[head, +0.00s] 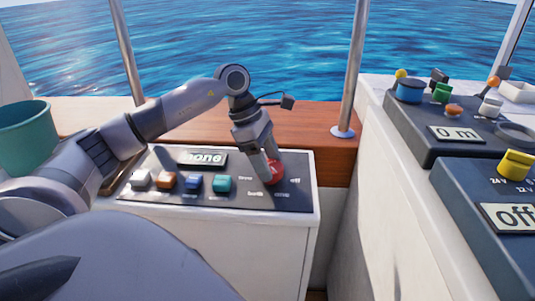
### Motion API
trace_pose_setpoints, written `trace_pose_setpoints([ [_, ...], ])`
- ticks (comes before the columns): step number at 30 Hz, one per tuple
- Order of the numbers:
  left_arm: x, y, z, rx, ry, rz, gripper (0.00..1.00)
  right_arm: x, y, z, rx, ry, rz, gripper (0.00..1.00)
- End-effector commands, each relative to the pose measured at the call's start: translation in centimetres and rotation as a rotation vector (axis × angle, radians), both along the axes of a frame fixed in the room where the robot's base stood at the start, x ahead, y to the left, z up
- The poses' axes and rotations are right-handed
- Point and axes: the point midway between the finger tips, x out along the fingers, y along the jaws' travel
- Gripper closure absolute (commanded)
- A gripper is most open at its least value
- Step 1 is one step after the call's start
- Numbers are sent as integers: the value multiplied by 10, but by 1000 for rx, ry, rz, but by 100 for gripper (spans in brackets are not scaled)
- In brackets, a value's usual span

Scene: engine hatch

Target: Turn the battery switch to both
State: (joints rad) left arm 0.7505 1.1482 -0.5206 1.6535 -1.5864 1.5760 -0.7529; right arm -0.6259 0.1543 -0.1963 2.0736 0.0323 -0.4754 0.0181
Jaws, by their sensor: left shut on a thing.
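The red battery switch knob (272,175) sits at the right end of a dark panel (230,203) on a white cabinet. A display (202,158) at the panel's back reads "none". My right gripper is not in view.
White, orange, blue and teal buttons (221,184) line the panel left of the knob. A green bucket (25,140) stands at far left. A metal post (352,70) rises behind. On the right counter are a yellow knob (515,165) and displays reading "0 m" and "off".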

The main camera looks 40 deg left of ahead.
Motion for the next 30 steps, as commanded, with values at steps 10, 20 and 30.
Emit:
trace_pose_setpoints([
  [10,3,0,3,-2,-2,-330,68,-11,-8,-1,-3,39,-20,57],
  [20,5,0,2,-1,-2,-643,68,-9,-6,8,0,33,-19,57],
  [30,6,0,0,1,-2,-915,68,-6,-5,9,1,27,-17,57],
])
